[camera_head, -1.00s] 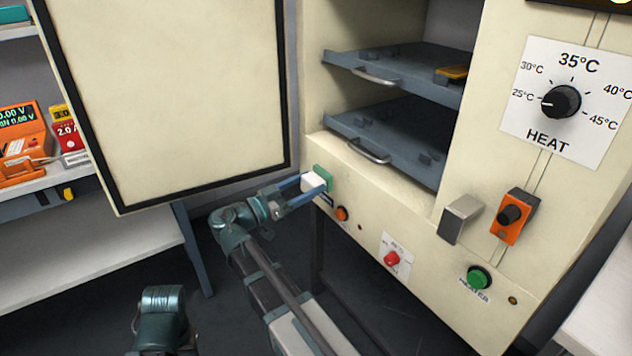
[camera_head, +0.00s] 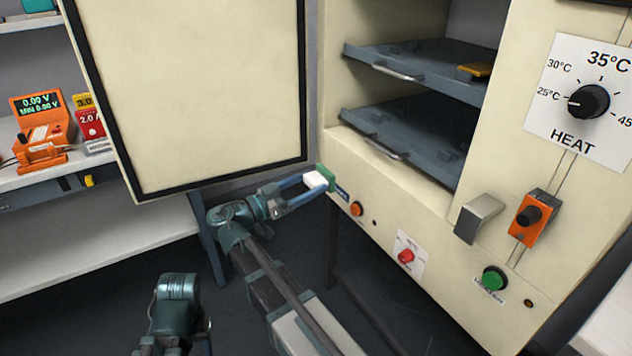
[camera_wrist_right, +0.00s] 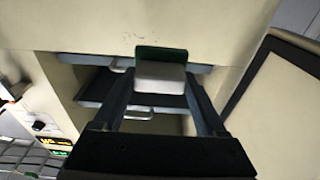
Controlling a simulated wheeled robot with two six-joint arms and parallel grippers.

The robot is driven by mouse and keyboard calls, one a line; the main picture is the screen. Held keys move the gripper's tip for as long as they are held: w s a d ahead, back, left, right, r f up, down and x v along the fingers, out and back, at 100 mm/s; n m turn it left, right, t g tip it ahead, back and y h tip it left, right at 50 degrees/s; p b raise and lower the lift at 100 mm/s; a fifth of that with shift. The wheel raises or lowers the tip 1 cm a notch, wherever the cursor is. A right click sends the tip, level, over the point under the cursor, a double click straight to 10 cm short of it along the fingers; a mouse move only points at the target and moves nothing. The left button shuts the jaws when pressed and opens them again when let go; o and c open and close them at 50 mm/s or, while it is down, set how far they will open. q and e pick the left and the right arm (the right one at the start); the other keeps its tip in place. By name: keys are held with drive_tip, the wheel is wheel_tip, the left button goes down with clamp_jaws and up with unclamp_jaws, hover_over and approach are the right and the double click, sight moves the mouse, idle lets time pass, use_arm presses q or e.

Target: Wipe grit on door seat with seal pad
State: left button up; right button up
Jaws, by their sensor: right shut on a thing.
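The seal pad is a white block (camera_head: 314,181) with a green face (camera_head: 325,176). My right gripper (camera_head: 312,183) is shut on the white block, with the green face turned toward the cabinet. In the right wrist view the white block (camera_wrist_right: 160,75) sits between the fingers, with the green strip (camera_wrist_right: 161,54) beyond it. The cream door seat (camera_wrist_right: 210,22) fills the top there, with faint dark grit specks (camera_wrist_right: 134,40) just past the pad. I cannot tell whether the pad touches the seat. My left gripper is out of view.
The open cabinet door (camera_head: 190,90) hangs left of my right gripper. Grey trays (camera_head: 410,130) fill the cabinet. An orange button (camera_head: 356,209), red knob (camera_head: 405,256) and metal latch (camera_head: 478,217) are on its front. An orange meter (camera_head: 43,130) stands on the left shelf.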

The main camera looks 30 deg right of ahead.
idle(0.6)
drive_tip(key=shift+w+d, duration=0.15)
drive_tip(key=shift+d, duration=1.55)
drive_tip(key=shift+w+d, duration=0.1)
drive_tip(key=shift+d, duration=1.55)
drive_tip(key=shift+w+d, duration=0.1)
drive_tip(key=shift+d, duration=0.95)
drive_tip(key=shift+s, duration=1.95)
drive_tip(key=shift+s, duration=0.1)
drive_tip(key=shift+s+d, duration=0.15)
drive_tip(key=shift+s, duration=0.75)
drive_tip(key=shift+s+d, duration=0.15)
drive_tip(key=shift+s, duration=0.75)
